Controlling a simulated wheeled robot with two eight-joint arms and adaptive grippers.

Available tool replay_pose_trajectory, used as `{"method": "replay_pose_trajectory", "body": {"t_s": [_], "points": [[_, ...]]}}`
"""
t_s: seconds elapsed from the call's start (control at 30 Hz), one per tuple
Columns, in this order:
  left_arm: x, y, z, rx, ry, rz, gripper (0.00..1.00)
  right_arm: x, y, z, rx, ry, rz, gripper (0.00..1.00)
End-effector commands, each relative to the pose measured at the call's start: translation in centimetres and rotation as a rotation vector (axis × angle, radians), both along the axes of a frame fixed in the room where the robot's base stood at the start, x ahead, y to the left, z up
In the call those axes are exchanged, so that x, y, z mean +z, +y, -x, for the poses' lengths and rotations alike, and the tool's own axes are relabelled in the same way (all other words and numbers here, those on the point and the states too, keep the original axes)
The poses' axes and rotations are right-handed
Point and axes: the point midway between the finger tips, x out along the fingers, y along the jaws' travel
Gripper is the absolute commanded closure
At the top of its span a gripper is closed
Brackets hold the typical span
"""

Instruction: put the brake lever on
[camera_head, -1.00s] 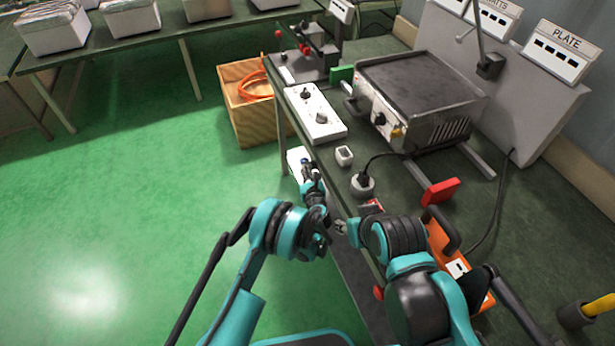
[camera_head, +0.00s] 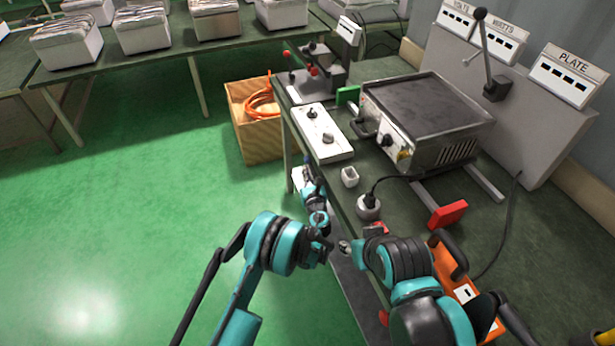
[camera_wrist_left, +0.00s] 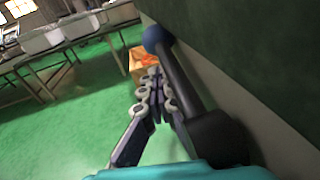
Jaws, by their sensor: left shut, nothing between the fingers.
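The likely brake lever (camera_wrist_left: 180,75) is a black rod with a blue ball knob and a thick dark base, in the left wrist view. It stands along a pale panel. In the head view its blue knob (camera_head: 307,159) shows beside the white box under the bench's front edge. My left gripper (camera_wrist_left: 154,74) is shut and empty, just left of the rod. I cannot tell whether it touches the rod. In the head view my left gripper (camera_head: 313,190) is small and overlaps the lever. My right gripper (camera_head: 344,247) is near the bench edge, its jaws unclear.
On the bench are a hot plate (camera_head: 425,105), a white control box (camera_head: 322,134), a plug in a round socket (camera_head: 368,207) and a red block (camera_head: 448,215). Another black lever (camera_head: 484,45) stands by the back panel. A wooden crate (camera_head: 257,140) is on the floor; green floor is clear at left.

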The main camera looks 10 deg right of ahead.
Motion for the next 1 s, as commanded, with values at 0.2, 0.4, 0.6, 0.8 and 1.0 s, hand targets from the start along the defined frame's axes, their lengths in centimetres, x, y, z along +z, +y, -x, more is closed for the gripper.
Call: {"method": "replay_pose_trajectory", "body": {"t_s": [0.2, 0.4, 0.6, 0.8, 1.0], "points": [[1.5, -0.3, -0.1, -0.005, -0.028, -0.008, 1.00, 0.1, 0.0, 0.0, 0.000, 0.000, 0.000, 0.60], [2.3, -0.3, -0.1, -0.007, -0.097, -0.018, 1.00, 0.2, 0.0, 0.0, 0.000, 0.000, 0.000, 0.60], [2.7, -0.4, -0.1, -0.007, -0.125, -0.023, 1.00, 0.2, 0.0, 0.0, 0.000, 0.000, 0.000, 0.60], [2.7, -0.4, 0.0, -0.008, -0.130, -0.025, 1.00, 0.3, 0.0, 0.0, 0.000, 0.000, 0.000, 0.60], [2.8, -0.5, 0.0, -0.009, -0.130, -0.025, 1.00, 0.3, 0.0, 0.0, 0.000, 0.000, 0.000, 0.60]]}}
